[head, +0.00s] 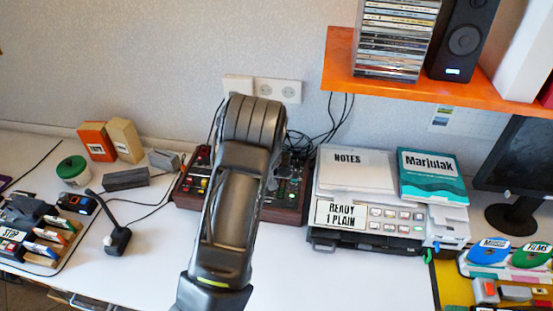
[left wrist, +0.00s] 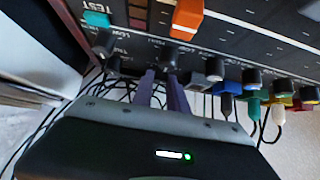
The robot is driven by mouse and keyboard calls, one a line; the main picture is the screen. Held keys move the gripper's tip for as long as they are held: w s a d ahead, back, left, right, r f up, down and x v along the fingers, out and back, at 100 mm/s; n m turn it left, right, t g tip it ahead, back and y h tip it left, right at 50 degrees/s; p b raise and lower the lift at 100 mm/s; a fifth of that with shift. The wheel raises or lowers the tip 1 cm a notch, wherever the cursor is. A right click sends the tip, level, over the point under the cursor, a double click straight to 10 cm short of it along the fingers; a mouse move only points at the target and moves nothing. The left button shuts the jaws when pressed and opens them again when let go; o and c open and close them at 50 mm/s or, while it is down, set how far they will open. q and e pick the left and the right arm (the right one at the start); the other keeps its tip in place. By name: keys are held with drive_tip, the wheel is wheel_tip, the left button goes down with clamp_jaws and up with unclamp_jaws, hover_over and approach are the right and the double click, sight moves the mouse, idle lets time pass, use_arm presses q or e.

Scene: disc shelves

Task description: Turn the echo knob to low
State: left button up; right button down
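The dark mixer panel with wooden ends (head: 190,190) stands against the wall in the head view, its middle covered by my left arm. In the left wrist view its panel (left wrist: 240,30) fills the top, with a row of knobs along the edge. A dark knob (left wrist: 168,54) sits just beyond the tips of my left gripper (left wrist: 163,80). Its two purple-grey fingers show a narrow gap; whether they touch the knob is unclear. Another dark knob (left wrist: 105,42) is to its left, by "LOW" lettering. I cannot read which knob is echo. My right gripper is out of view.
Coloured plugs and cables (left wrist: 278,115) crowd the panel edge right of the fingers. An orange slider cap (left wrist: 187,18) rises beyond the knob. A microphone (head: 117,238) stands left of the mixer, a printer-like device (head: 365,240) right. An orange shelf (head: 430,90) hangs above right.

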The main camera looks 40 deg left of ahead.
use_arm(q)
clamp_jaws()
drive_tip(key=shift+f+b, duration=0.15)
drive_tip(key=shift+b, duration=0.35)
drive_tip(key=shift+w+d+f+n+g+y+b, duration=0.15)
drive_tip(key=shift+n+y+b, duration=0.15)
drive_tip(key=shift+b, duration=0.3)
drive_tip(key=shift+d+f+n+g+y+b, duration=0.1)
drive_tip(key=shift+n+g+y+b, duration=0.1)
drive_tip(key=shift+n+b, duration=0.3)
drive_tip(key=shift+r+n+b, duration=0.15)
drive_tip(key=shift+n+b, duration=0.15)
drive_tip(key=shift+r+n+g+y, duration=0.25)
drive_tip(key=shift+n+g+y, duration=0.85)
drive_tip(key=shift+n, duration=0.5)
drive_tip(key=o, duration=0.5)
unclamp_jaws()
